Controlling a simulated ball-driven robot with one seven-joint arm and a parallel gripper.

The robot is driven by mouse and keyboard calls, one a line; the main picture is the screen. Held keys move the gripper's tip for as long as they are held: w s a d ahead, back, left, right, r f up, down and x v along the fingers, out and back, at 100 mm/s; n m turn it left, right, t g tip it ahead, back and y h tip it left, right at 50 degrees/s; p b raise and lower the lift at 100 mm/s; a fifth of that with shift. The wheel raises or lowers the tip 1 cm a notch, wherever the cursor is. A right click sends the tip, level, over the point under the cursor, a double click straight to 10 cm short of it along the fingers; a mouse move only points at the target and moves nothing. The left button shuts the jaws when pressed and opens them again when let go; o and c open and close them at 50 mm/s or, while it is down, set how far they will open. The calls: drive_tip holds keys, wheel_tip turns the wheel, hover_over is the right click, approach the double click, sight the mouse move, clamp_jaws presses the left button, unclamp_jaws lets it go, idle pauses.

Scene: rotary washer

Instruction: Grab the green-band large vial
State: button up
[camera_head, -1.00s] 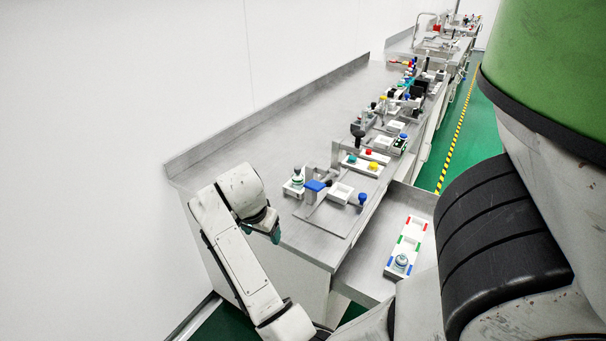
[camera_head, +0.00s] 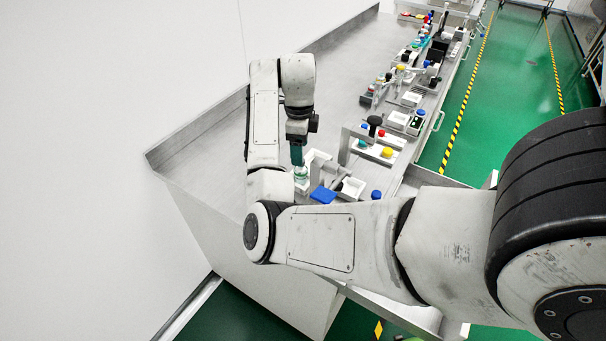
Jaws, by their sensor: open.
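A vial with a green band (camera_head: 301,175) stands upright in a white holder on the near part of the steel bench. My gripper (camera_head: 297,160), with teal fingers, points down at the top of this vial. The jaws are open, but seen edge-on. The fingertips overlap the vial's top in the picture; I cannot tell whether they are around it, touching it or just above it. My forearm hides the vial's lower surroundings.
A blue block (camera_head: 322,195), a white tray (camera_head: 352,187) and a blue-capped item (camera_head: 376,195) sit right of the vial. A grey bracket (camera_head: 345,145) stands behind. The bench's left side (camera_head: 215,150) is clear. My arm hides the lower right shelf.

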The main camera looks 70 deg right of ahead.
sight(301, 173)
wheel_tip(301, 173, down, 3)
drive_tip(key=shift+f+b, duration=0.2)
drive_tip(key=shift+b, duration=0.35)
drive_tip(key=shift+s+f+p, duration=0.1)
drive_tip(key=shift+f+p, duration=0.2)
drive_tip(key=shift+p, duration=0.15)
drive_tip(key=shift+f, duration=1.4)
drive_tip(key=shift+c, duration=0.2)
drive_tip(key=c, duration=1.1)
